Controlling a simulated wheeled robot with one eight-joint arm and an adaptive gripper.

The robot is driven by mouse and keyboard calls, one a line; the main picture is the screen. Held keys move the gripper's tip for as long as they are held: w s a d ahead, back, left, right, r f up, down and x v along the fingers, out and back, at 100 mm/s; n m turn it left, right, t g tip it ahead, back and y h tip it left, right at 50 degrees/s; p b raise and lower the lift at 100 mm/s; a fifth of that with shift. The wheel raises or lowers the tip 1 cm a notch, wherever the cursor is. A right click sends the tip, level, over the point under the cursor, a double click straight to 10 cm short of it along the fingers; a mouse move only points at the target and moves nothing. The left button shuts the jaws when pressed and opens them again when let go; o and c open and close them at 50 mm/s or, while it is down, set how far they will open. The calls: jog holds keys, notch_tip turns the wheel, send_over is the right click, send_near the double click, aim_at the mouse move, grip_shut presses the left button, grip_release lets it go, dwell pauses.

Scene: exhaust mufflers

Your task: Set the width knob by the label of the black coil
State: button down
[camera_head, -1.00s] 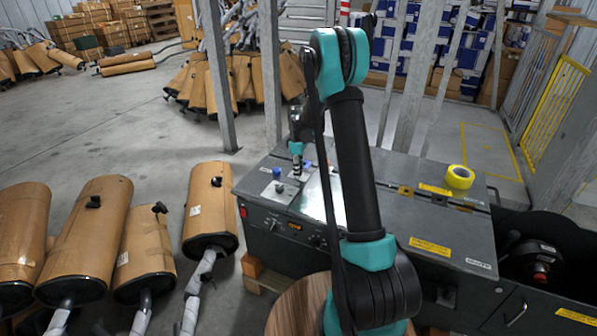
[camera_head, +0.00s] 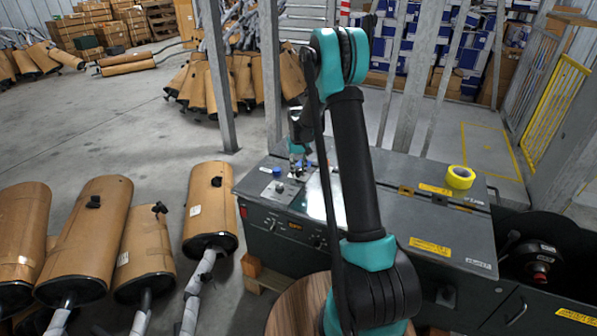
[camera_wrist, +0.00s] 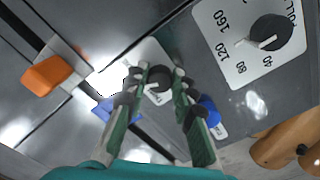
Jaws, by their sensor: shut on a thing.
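My gripper (camera_wrist: 159,80) is shut on a small dark knob (camera_wrist: 158,86) with a white pointer, on a pale plate of the machine's panel. The fingers hide most of the plate's marks, so I cannot read its name or setting. In the head view my gripper (camera_head: 298,172) is down at the panel on the machine's left end. A dark coil (camera_head: 528,253) with a red-brown centre sits in the housing at the far right. Its lettering is too small to read.
Another black knob (camera_wrist: 271,33) has a scale marked 40 to 160. Blue parts (camera_wrist: 209,110) lie beside the fingers, and an orange part (camera_wrist: 43,76) is at left. Yellow tape (camera_head: 460,177) lies on the machine top. Brown mufflers (camera_head: 210,205) stand at left.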

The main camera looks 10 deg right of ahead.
aim_at(299, 171)
jog(key=shift+m, duration=2.2)
jog(key=c, duration=1.3)
grip_release()
jog(key=shift+o, duration=0.2)
notch_tip(299, 171, up, 12)
jog(key=shift+s, duration=0.1)
jog(key=s+d+r+n+t, duration=0.1)
jog(key=s+d+r+t, duration=0.15)
jog(key=s, duration=1.45)
jog(key=s+f+n+t, duration=0.1)
jog(key=s+f, duration=0.1)
jog(key=s, duration=0.8)
jog(key=s+d+f, duration=0.1)
jog(key=s+f, duration=0.2)
jog(key=s, duration=0.7)
jog(key=shift+s+d+n+t, duration=0.25)
jog(key=shift+s+n+t, duration=0.1)
jog(key=shift+s+n, duration=0.05)
